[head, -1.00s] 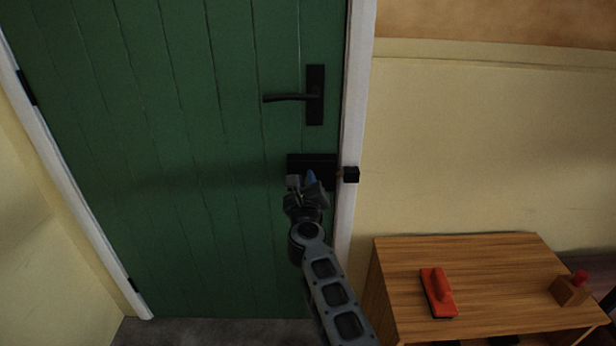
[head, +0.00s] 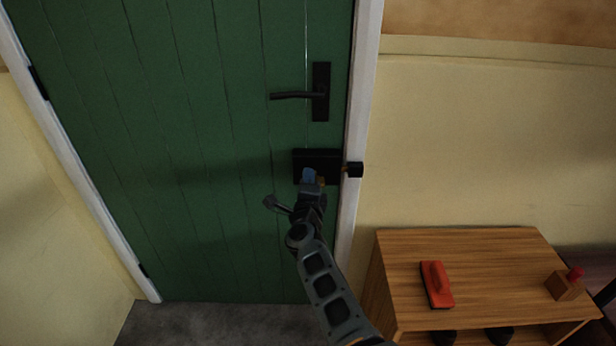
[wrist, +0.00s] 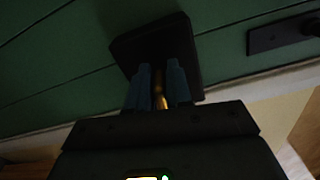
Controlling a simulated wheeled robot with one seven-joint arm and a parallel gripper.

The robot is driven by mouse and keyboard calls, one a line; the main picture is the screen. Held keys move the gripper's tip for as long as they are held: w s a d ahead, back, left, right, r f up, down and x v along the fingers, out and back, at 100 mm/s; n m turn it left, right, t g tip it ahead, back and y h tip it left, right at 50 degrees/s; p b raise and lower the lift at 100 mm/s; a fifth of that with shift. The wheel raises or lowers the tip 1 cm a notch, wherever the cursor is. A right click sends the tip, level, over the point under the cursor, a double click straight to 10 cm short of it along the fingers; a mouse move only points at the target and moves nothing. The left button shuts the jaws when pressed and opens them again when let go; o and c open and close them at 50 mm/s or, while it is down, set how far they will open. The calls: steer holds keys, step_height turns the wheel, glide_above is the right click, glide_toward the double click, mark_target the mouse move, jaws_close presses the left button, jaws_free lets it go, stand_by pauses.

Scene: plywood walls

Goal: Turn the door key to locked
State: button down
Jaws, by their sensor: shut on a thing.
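A green plank door (head: 200,150) stands shut in its white frame. A black lock box (head: 327,158) is on its right edge, below the black lever handle (head: 320,92). My gripper (head: 308,176) is at the front of the lock box, with its blue fingertips against the lower left part of it. In the wrist view, my gripper (wrist: 158,88) is shut on the brass-coloured key (wrist: 159,93), which shows as a thin strip between the fingers. The lock box (wrist: 150,45) lies just beyond the fingertips. The key's head is mostly hidden by the fingers.
A black keeper (head: 354,169) sits on the door frame beside the lock box. Floor in front of the door is clear.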

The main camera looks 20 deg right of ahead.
steer(key=shift+f+n, duration=0.15)
steer(key=shift+n, duration=0.65)
steer(key=c, duration=1.1)
jaws_free()
steer(key=shift+p+v, duration=1.8)
steer(key=shift+v, duration=2.15)
